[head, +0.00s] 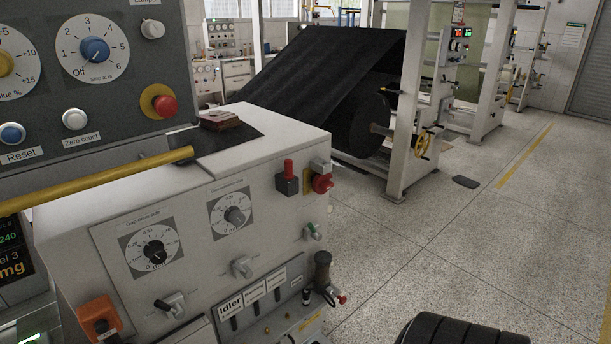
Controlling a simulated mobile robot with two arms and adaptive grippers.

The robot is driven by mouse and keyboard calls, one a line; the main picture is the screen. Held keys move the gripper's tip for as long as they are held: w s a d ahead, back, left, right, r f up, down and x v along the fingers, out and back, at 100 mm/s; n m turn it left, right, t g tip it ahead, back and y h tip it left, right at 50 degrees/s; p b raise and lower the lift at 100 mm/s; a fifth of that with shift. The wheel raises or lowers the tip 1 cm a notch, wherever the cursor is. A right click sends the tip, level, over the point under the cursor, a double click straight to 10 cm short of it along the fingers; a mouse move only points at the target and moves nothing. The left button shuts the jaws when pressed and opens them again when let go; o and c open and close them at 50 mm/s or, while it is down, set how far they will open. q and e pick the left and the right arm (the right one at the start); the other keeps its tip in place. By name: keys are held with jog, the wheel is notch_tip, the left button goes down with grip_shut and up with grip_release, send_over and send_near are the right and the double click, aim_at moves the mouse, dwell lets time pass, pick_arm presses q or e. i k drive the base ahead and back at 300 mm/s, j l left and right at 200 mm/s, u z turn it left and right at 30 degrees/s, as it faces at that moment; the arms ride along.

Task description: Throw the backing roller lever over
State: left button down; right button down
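Neither of my grippers shows in the head view. A grey console (85,222) fills the left and middle. Low on its front is a row of small black levers (255,309) under white labels (254,288). The leftmost label reads "Idler"; the others are too small to read, so I cannot tell which lever is the backing roller's. A thicker dark upright handle (322,271) stands at the console's right corner. Another black lever (163,305) sticks out lower left on the front.
A yellow bar (100,180) crosses in front of the console from the left. Dials and a red button (165,106) are on the upper panel. A machine with a black roll (368,120) stands behind.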

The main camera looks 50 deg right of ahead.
aim_at(315, 234)
jog(key=z, duration=1.7)
